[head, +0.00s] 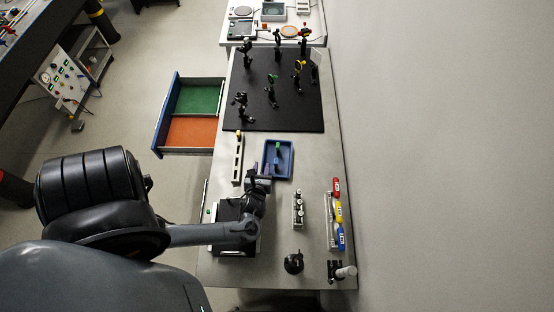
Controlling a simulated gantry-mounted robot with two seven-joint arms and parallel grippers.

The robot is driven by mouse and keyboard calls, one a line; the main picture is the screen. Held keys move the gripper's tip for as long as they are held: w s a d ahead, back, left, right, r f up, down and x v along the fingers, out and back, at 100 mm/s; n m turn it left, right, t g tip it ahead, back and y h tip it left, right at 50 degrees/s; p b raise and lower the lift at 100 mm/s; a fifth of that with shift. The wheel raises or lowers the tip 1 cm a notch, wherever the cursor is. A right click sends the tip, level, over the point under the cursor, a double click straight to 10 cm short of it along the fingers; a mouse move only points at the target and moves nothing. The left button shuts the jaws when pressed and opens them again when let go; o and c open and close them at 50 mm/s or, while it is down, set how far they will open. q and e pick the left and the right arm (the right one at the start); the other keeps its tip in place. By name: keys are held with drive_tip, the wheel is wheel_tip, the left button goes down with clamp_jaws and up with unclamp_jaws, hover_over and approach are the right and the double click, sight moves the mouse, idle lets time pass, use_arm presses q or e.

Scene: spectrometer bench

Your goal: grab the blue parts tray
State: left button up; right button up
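The blue parts tray (286,164) lies on the grey bench top, toward the middle of the bench. It is a shallow rectangle with a small green part and a small blue part inside. My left gripper (261,171) is at the tray's near left corner, over or beside its left rim. I cannot tell whether it touches the rim. The fingertips are small and dark here, so their opening is unclear. The gripper hides part of the tray's near left corner. My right gripper is not in view.
A black breadboard (262,118) with several optic mounts lies beyond the tray. A pale slotted rack (237,160) stands left of it. An open drawer (157,128) juts out left. Red, yellow and blue items (339,212) stand at right. Bench right of the tray is clear.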

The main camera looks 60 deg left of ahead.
sight(264, 159)
use_arm(q)
drive_tip(key=shift+x, duration=3)
clamp_jaws()
